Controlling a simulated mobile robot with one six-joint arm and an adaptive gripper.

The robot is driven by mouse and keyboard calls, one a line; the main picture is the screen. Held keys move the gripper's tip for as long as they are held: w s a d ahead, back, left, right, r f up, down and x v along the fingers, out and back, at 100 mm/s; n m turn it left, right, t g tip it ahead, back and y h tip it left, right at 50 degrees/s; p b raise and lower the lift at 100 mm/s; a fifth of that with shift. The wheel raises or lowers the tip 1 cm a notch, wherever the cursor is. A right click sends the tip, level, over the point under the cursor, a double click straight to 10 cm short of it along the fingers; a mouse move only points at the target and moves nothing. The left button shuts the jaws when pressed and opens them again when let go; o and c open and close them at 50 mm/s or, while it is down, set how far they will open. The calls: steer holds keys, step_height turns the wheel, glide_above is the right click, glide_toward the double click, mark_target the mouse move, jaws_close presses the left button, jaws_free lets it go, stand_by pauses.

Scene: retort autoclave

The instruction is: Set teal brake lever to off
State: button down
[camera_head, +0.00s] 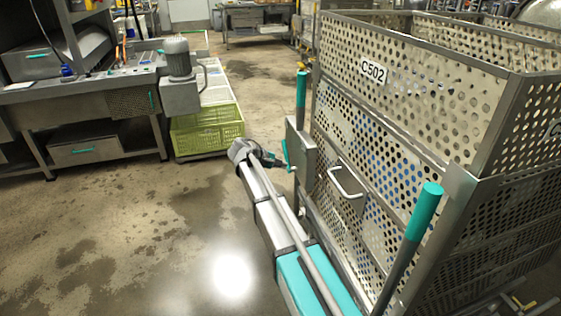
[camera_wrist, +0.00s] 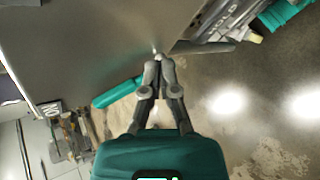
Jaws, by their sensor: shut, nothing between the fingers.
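The teal brake lever (camera_head: 285,151) is a short teal grip beside the grey metal box (camera_head: 301,155) on the left end of the perforated cart. In the wrist view the lever (camera_wrist: 118,93) lies left of my fingers, slanting up toward the fingertips. My gripper (camera_head: 287,165) is at the lever, close to the box. In the wrist view its fingertips (camera_wrist: 158,61) are together with nothing between them. The fingers hide the lever's inner end, and I cannot tell whether they touch it. The lever's off mark is not visible.
The perforated steel cart (camera_head: 375,140), labelled C502, fills the right side. It has two upright teal-topped handles (camera_head: 301,90) and a looped metal handle (camera_head: 346,183). A green crate (camera_head: 208,131) and a steel workbench (camera_head: 85,95) stand at left. The floor between is clear.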

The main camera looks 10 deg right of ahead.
mark_target(286, 156)
steer(key=w+a+f+n+t+h+b, duration=0.2)
steer(key=w+a+b, duration=0.5)
steer(key=w, duration=0.5)
steer(key=shift+a+f+n+t+h+b, duration=0.2)
steer(key=shift+a+n+t+h+b, duration=0.25)
steer(key=shift+n+h, duration=0.45)
steer(key=shift+w, duration=0.1)
steer(key=b+x, duration=0.2)
steer(key=x, duration=0.8)
steer(key=shift+s+d+r+p, duration=0.1)
steer(key=shift+s+r+p, duration=0.55)
steer(key=shift+s, duration=0.15)
steer(key=shift+s+r+p, duration=0.55)
steer(key=shift+s+p, duration=0.1)
steer(key=shift+s, duration=0.1)
